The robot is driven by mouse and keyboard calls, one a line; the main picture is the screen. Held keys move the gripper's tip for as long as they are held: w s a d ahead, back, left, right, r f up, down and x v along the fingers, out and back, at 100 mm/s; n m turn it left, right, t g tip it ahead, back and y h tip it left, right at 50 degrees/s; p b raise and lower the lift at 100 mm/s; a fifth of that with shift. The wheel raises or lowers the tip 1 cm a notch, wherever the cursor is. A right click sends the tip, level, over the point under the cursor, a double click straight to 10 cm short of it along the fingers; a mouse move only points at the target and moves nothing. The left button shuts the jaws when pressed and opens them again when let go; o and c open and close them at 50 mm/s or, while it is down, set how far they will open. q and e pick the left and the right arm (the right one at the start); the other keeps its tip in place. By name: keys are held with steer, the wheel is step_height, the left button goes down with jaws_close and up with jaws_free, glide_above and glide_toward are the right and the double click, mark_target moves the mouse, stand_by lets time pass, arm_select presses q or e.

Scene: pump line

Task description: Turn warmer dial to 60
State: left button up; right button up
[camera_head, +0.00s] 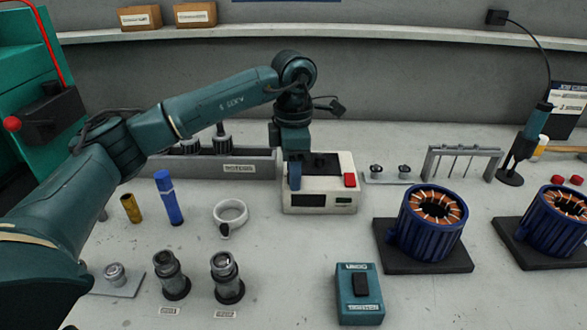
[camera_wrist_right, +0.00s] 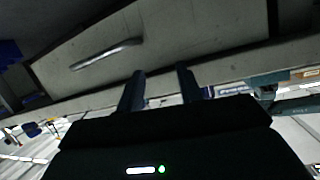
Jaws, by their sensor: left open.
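The warmer (camera_head: 320,201) is a small white box with a dark top, a red switch and dark front displays, standing at the middle back of the bench. I cannot read a number on it. My left gripper (camera_head: 307,172) points down over its top, open, with a blue finger at the left side of the top. The dial cannot be made out; the gripper covers part of the top. My right gripper (camera_wrist_right: 160,88) is away from the bench items in the right wrist view, its two dark fingers apart with nothing between them.
A blue-green box with a black switch (camera_head: 360,294) stands in front. Two copper-wound stators (camera_head: 432,224) sit on dark pads at right. A grey rack (camera_head: 235,166) is left of the warmer.

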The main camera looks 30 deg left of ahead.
arm_select(q)
steer(key=shift+c, duration=0.4)
jaws_close()
